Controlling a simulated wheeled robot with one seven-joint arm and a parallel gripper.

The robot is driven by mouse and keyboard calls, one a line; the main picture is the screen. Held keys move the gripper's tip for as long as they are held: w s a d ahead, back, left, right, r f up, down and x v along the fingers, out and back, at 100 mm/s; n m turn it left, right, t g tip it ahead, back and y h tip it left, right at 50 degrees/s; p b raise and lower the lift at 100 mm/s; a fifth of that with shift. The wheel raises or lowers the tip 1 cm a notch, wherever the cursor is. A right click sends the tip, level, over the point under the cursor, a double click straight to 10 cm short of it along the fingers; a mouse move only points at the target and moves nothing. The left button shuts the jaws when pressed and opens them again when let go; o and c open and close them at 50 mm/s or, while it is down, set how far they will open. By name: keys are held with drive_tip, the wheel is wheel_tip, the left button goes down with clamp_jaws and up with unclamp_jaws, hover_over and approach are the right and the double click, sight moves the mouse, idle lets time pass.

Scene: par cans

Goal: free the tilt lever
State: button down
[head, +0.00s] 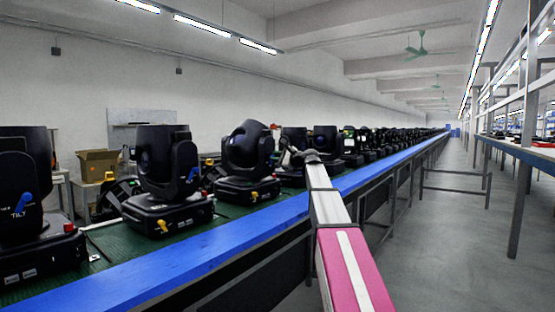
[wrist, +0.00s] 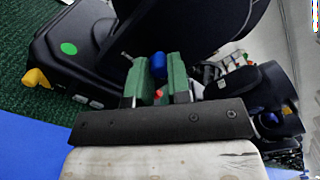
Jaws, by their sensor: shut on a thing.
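My gripper (wrist: 159,78) has green fingers, closed on either side of a small blue tilt lever (wrist: 158,62) in the wrist view. The lever sits against the black moving-head light, whose base (wrist: 80,50) fills the upper left there. In the head view my arm reaches over the bench edge to the right side of a black moving-head light (head: 247,150). The fingertips and the held lever are too small to make out there. A small red part (wrist: 159,94) shows between the fingers.
A blue rail (head: 200,252) edges the green bench. Other black lights (head: 165,165) stand in a row on both sides, several further back. The grey aisle floor (head: 450,240) is clear.

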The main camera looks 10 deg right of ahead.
drive_tip(key=n, duration=0.4)
drive_tip(key=s+a+n, duration=0.1)
drive_tip(key=shift+s+f+n, duration=0.1)
drive_tip(key=shift+f+n, duration=0.1)
drive_tip(key=shift+n, duration=0.2)
idle(0.4)
drive_tip(key=c, duration=1.1)
unclamp_jaws()
drive_tip(key=shift+o, duration=0.2)
drive_tip(key=v, duration=1)
drive_tip(key=shift+s+d, duration=0.2)
drive_tip(key=shift+s, duration=0.1)
